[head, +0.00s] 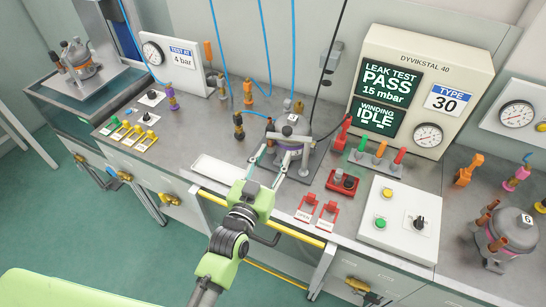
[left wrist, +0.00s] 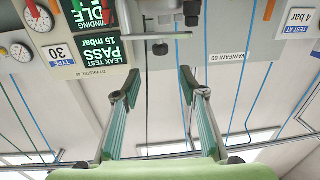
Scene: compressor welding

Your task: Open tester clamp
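The tester display (head: 422,85) reads LEAK TEST PASS 15 mbar and WINDING IDLE; it also shows upside down in the left wrist view (left wrist: 105,50). A compressor marked 3 (head: 293,130) stands on the bench in front of it. Two red labelled switches, one red switch (head: 306,207) and another red switch (head: 327,215), sit at the bench's front edge. My left gripper (head: 276,152) is open and empty, its fingers in front of the compressor in the head view; whether they touch it I cannot tell. The left wrist view shows the parted fingertips (left wrist: 160,84). My right gripper is out of view.
Blue hoses hang above the bench. Another compressor, marked 6 (head: 505,232), stands at the right.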

